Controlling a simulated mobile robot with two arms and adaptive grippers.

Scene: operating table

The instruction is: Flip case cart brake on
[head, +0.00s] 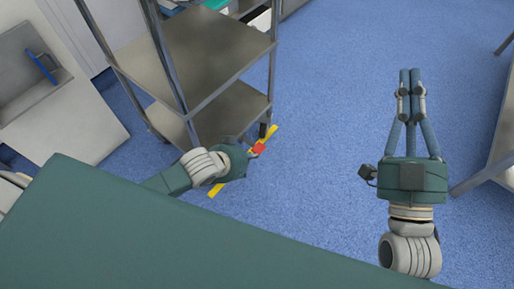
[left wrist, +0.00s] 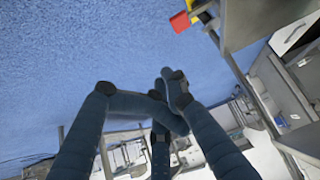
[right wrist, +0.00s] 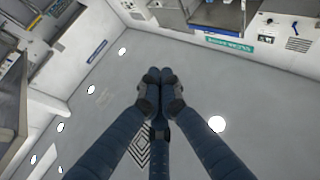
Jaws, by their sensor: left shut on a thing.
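The case cart (head: 220,112) is a grey metal shelf unit at the upper left of the head view. A red pedal (head: 258,149) shows low at its near right corner, by a yellow strip (head: 272,133). The red piece also shows at the top of the left wrist view (left wrist: 180,21). My left gripper (head: 246,146) is low beside the pedal, its fingers mostly hidden. In the left wrist view its fingers (left wrist: 165,97) are closed and overlapping, apart from the red piece in the picture; what they grip cannot be made out. My right gripper (head: 410,75) is shut and empty, far right of the cart.
A green surface (head: 150,235) fills the near left foreground. A metal stand (head: 497,150) is at the right edge. A pale cabinet (head: 60,120) stands left of the cart. Blue floor (head: 325,120) is clear between the cart and my right arm.

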